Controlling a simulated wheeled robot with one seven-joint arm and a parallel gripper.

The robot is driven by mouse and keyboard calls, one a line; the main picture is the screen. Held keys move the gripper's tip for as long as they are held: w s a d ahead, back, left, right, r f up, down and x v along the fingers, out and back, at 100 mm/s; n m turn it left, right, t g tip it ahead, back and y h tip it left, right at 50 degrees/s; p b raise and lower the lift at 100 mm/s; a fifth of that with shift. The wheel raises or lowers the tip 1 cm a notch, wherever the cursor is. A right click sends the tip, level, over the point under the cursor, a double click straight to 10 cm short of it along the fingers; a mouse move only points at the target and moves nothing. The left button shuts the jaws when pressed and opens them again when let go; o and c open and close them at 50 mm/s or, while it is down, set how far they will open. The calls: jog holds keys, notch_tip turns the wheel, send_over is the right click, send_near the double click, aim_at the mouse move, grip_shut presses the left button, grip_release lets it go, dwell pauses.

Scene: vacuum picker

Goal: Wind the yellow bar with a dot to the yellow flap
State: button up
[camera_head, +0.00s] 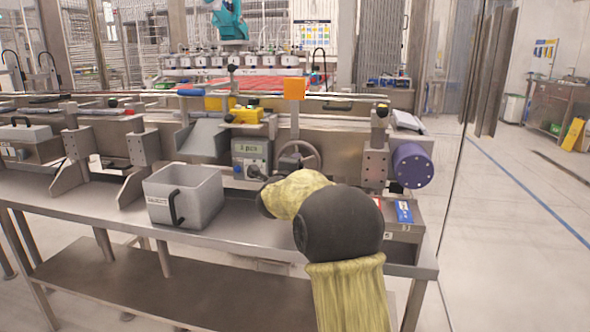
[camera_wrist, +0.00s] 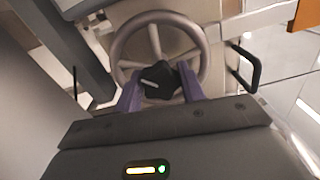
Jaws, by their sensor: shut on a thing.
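A grey spoked handwheel (camera_head: 316,157) is on the machine front, partly hidden behind my arm in the head view. In the wrist view the wheel (camera_wrist: 158,15) faces me, and a black knob (camera_wrist: 160,82) sits between the purple fingers of my gripper (camera_wrist: 161,84). My gripper is shut on this knob. In the head view my gripper is mostly hidden by my arm. A yellow block (camera_head: 244,116) with a dark spot at its left end sits above the wheel, to the left. Another yellow piece (camera_head: 220,103) is just behind it. I cannot tell which is the flap.
An orange square plate (camera_head: 294,88) stands on a post above the wheel. A grey display box (camera_head: 251,155) is left of the wheel, and a grey bin (camera_head: 184,196) stands on the bench. A purple cylinder (camera_head: 412,165) is at the right. Open floor lies farther right.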

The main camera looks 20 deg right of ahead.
jog(key=shift+f, duration=0.25)
jog(key=o, duration=1)
jog(key=shift+c, duration=0.2)
jog(key=shift+r, duration=0.15)
jog(key=p+v, duration=0.3)
jog(key=v, duration=1.4)
jog(key=shift+s+a, duration=0.2)
